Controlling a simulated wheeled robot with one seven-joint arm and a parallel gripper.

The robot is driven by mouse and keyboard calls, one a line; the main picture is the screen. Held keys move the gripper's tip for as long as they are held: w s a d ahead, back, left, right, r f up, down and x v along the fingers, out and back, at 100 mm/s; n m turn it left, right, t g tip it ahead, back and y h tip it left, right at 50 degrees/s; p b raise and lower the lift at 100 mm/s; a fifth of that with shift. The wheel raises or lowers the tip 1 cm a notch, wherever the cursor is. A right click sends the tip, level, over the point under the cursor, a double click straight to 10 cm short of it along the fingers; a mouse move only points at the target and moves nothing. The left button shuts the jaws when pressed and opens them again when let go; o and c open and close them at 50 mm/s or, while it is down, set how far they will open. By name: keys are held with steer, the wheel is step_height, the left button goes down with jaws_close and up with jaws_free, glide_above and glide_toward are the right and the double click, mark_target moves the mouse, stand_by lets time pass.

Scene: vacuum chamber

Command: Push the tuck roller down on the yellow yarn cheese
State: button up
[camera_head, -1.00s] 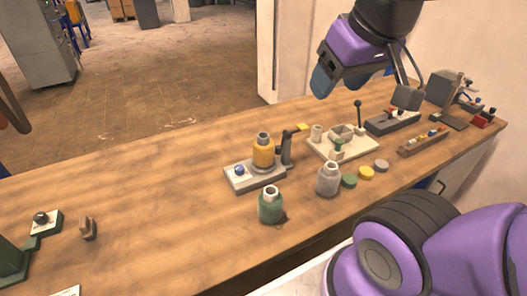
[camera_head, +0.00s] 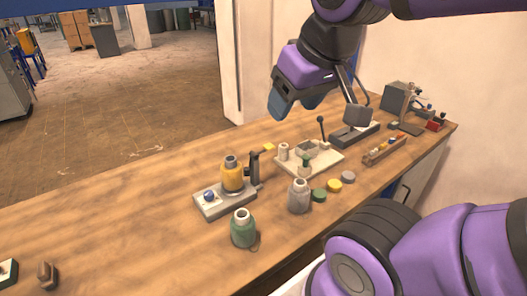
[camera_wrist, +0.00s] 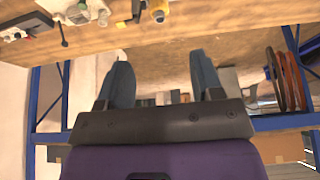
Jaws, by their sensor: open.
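The yellow yarn cheese (camera_head: 232,180) stands upright on a grey base (camera_head: 215,207) with a blue knob, on the wooden bench. I take this arm to be the tuck roller's; the roller itself is too small to make out. The yellow cheese also shows at the top of the wrist view (camera_wrist: 158,12). My gripper (camera_head: 297,106) is open and empty, above and right of the cheese, touching nothing. Its fingers spread wide in the wrist view (camera_wrist: 160,65).
A green bobbin (camera_head: 243,230) and a grey bobbin (camera_head: 299,198) stand in front. A cream tray (camera_head: 325,166) with an upright lever is to the right, near several coloured discs and a block rack (camera_head: 384,152). The bench's left side is mostly clear.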

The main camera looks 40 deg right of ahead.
steer(key=shift+c, duration=0.3)
steer(key=shift+w, duration=0.25)
steer(key=c, duration=0.7)
steer(key=w+d+m, duration=0.1)
steer(key=w, duration=0.2)
steer(key=w+m+g, duration=0.1)
steer(key=w, duration=0.1)
steer(key=w+d+m+y, duration=0.1)
steer(key=w+m, duration=0.1)
steer(key=w, duration=0.1)
steer(key=shift+w+d+f+g, duration=0.3)
steer(key=shift+d+f, duration=0.05)
steer(key=shift+f, duration=0.05)
jaws_close()
steer(key=w+d+f+m+g, duration=0.1)
steer(key=w+d+f+m, duration=0.3)
steer(key=w+d+f, duration=0.1)
steer(key=w+d+f+m+g, duration=0.1)
steer(key=w+d+f+m, duration=0.3)
steer(key=w+d+f, duration=0.2)
steer(key=w+d+f+m+g, duration=0.1)
steer(key=w+d+f+m, duration=0.3)
steer(key=w+f, duration=0.5)
steer(key=shift+w+d+f+g, duration=0.15)
steer(key=shift+d+g, duration=0.05)
steer(key=shift+d, duration=0.15)
steer(key=shift+w+d+f+g, duration=0.1)
steer(key=shift+d+f+g, duration=0.1)
steer(key=shift+d, duration=0.15)
